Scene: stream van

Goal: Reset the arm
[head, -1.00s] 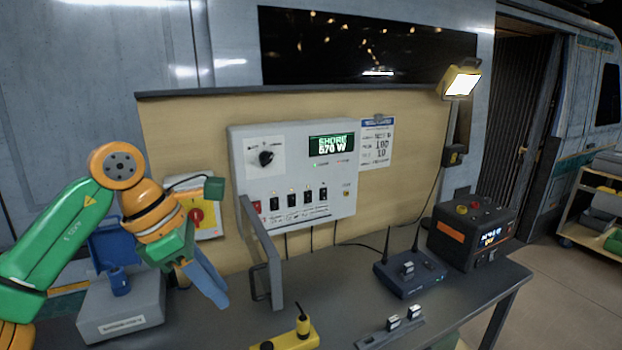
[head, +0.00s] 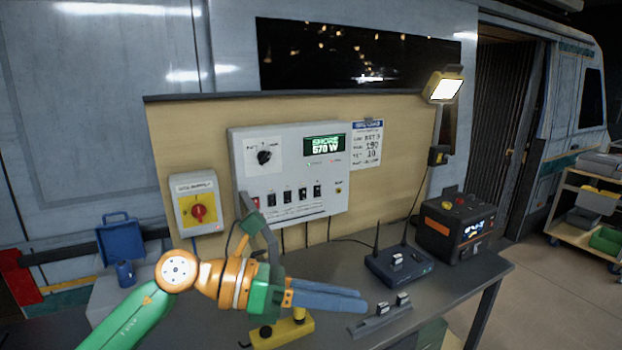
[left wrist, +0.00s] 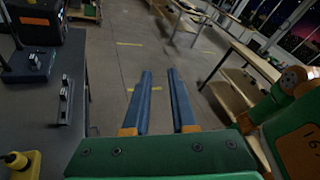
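My left gripper (head: 361,299) reaches in from the lower left in the head view. Its blue fingers point right, above the front part of the dark workbench (head: 467,285). In the left wrist view the two fingers (left wrist: 160,74) stand apart with bare floor showing between them, so it is open and empty. My green and orange left arm covers part of the yellow block (head: 283,334) on the bench. My right gripper is not seen in either view.
A red rotary switch (head: 199,212), router (head: 398,268), slotted strip (head: 380,320) and power station (head: 455,230) are nearby. Open floor (left wrist: 150,58) lies beyond the bench.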

